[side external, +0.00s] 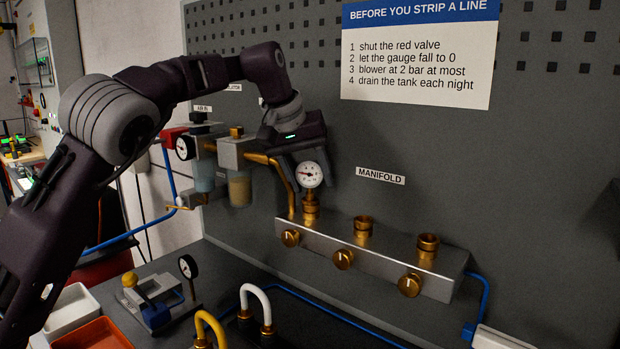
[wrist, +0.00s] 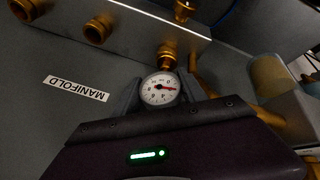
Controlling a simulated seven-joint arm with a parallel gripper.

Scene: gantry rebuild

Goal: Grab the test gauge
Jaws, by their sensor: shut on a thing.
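A small round gauge (side external: 310,174) with a white dial and a brass stem stands upright at the left port of the manifold (side external: 393,260). My gripper (side external: 311,182) is shut on it, with one finger on each side of the dial. A second gauge (side external: 188,267) with a black rim stands on the bench beside a blue clamp-like fixture (side external: 155,299).
Brass ports (side external: 363,227) and knobs (side external: 343,259) line the manifold. The regulator (side external: 236,169) with its bowl and a brass pipe (side external: 285,178) is close left of my gripper. White (side external: 257,295) and yellow (side external: 211,325) hose loops and two bins (side external: 95,335) stand in front.

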